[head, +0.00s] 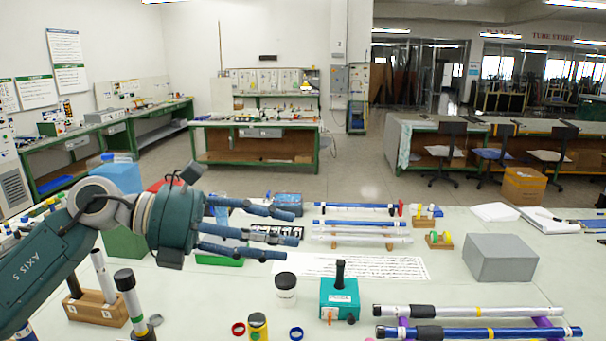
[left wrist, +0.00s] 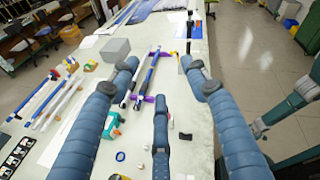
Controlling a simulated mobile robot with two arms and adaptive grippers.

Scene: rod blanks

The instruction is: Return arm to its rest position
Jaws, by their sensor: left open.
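My left gripper (head: 285,228) hangs above the left part of the pale work table (head: 225,285), with its blue fingers pointing right. The fingers are spread and hold nothing; in the left wrist view they also stand apart (left wrist: 160,88). Two long rods, one silver (head: 455,312) and one blue (head: 455,333), lie on purple supports (head: 548,322) at the front right. Behind the printed sheet lie a blue rod (head: 350,223) and a clear rod (head: 365,238). My right gripper is not in view.
A grey box (head: 500,262) stands at right. A green device (head: 340,297) and a white jar (head: 286,292) stand near the front middle. Upright rods stand in a wooden block (head: 98,310) below my left arm. The printed sheet (head: 400,267) lies flat.

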